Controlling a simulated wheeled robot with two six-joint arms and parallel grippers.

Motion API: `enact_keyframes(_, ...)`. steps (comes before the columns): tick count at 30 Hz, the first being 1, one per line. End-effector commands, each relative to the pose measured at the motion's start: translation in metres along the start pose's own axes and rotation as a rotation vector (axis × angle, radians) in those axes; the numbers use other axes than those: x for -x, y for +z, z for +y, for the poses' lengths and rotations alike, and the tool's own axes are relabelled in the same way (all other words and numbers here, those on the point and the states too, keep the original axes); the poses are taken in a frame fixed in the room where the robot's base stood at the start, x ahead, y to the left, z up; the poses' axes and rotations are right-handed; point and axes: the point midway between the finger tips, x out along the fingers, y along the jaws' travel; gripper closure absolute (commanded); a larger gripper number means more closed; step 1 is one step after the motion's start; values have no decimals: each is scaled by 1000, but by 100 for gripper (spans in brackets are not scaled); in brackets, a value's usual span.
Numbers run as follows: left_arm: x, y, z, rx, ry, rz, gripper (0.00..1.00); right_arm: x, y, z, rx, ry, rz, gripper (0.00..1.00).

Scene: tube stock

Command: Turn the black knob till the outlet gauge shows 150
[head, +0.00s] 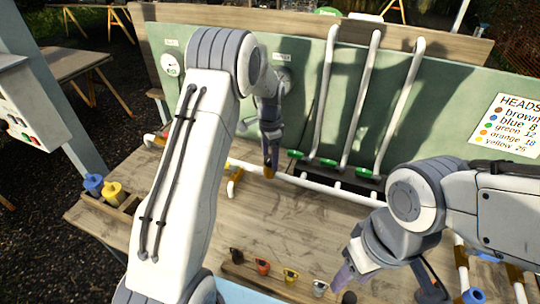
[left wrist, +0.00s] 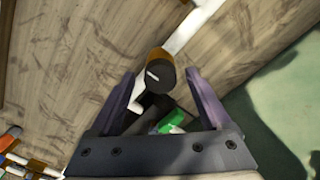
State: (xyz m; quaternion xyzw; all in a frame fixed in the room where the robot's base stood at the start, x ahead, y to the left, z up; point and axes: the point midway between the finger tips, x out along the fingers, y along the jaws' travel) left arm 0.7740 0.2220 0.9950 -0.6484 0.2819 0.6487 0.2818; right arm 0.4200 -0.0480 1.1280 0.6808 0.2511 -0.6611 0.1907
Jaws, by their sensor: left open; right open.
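The black knob (left wrist: 158,76) shows in the left wrist view, with a white line on its face and an orange-brown body behind it. My left gripper (left wrist: 160,85) is open, with one finger on each side of the knob; I cannot tell whether they touch it. In the head view, my left gripper (head: 270,160) points down at the orange-brown body (head: 268,173) on the white pipe, and the knob is hidden. A gauge (head: 284,76) on the green panel is partly hidden behind my left arm; its reading is illegible. My right gripper (head: 385,283) is open and empty at the bench front.
Another gauge (head: 171,65) is at the panel's left. White upright tubes (head: 362,98) with green ends stand behind the bench (head: 290,225). Small coloured pieces (head: 263,267) line the front edge. Blue and yellow spools (head: 112,190) sit at left. The bench middle is clear.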

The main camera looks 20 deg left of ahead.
Motion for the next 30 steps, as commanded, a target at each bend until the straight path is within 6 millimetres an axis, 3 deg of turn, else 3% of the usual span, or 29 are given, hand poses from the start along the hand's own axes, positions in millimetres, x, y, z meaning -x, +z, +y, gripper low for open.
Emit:
enact_keyframes(2, 0, 0, 0, 0, 0, 0, 19, 0, 0, 0, 0, 0, 0, 50)
enact_keyframes(6, 0, 0, 0, 0, 0, 0, 68, 0, 0, 0, 0, 0, 0, 50)
enact_keyframes(9, 0, 0, 0, 0, 0, 0, 100, 0, 0, 0, 0, 0, 0, 50)
enact_keyframes(20, 1, 0, 0, 59, 0, 0, 100, 1, 0, 0, 0, 0, 0, 50)
enact_keyframes(30, 1, -1, 0, 307, 0, 1, 100, 3, 0, 0, 0, 0, 0, 50)
